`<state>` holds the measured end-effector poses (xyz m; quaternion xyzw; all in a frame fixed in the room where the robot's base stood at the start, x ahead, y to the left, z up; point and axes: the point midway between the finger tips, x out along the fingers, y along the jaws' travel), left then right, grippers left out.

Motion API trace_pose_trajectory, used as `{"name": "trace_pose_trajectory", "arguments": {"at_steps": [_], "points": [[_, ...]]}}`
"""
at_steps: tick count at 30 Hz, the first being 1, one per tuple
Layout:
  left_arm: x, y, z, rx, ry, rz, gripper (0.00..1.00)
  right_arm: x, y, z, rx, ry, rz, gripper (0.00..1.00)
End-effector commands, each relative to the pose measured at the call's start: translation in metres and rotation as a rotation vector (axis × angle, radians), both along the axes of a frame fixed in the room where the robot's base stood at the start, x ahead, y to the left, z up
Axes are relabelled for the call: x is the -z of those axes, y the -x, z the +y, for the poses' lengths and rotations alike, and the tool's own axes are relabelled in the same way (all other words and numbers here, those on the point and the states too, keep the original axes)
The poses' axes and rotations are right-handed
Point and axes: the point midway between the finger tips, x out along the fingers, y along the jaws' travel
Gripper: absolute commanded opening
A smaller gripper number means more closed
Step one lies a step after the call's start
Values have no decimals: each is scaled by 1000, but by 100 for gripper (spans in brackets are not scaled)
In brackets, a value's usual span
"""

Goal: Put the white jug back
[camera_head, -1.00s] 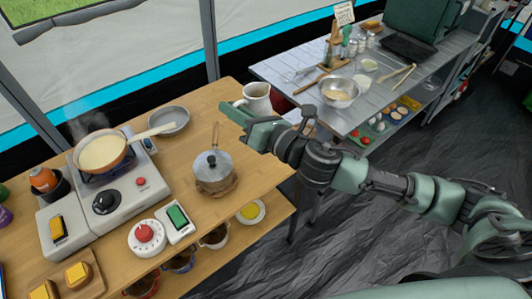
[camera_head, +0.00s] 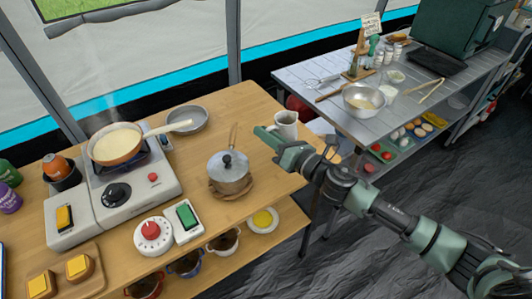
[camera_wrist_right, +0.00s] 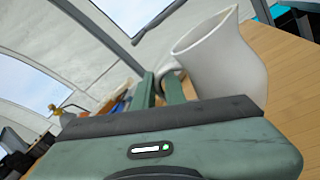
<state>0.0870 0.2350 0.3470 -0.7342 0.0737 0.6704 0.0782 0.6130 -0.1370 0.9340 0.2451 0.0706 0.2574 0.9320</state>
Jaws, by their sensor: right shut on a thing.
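The white jug (camera_head: 286,127) is by the right end of the wooden table, roughly upright in the head view. My right gripper (camera_head: 279,143) is at its near side and hides its lower part. In the right wrist view the jug (camera_wrist_right: 226,68) stands large beyond the fingers. The gripper (camera_wrist_right: 160,88) is shut on the jug's handle. I cannot tell for sure whether the jug's base touches the table. My left gripper is not in view.
A lidded pot (camera_head: 230,174) sits on the wooden table (camera_head: 205,150) left of the gripper. A pan of yellowish food (camera_head: 117,145) steams on the stove. A grey pan (camera_head: 187,119) lies behind. A metal table (camera_head: 330,95) with a bowl (camera_head: 363,99) stands to the right.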

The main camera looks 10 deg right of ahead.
Motion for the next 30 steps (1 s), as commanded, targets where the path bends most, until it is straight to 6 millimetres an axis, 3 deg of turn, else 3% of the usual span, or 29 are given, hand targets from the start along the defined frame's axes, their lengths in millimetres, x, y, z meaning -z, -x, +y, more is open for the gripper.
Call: {"name": "trace_pose_trajectory", "arguments": {"at_steps": [13, 27, 28, 30], "points": [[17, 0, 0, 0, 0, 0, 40, 51, -1, 0, 2, -3, -2, 0], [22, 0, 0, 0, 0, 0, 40, 59, 0, 0, 0, 1, -5, 0], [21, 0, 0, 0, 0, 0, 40, 60, 0, 0, 0, 1, -2, 17], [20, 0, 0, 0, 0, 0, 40, 59, 0, 0, 0, 1, -2, 34]]}}
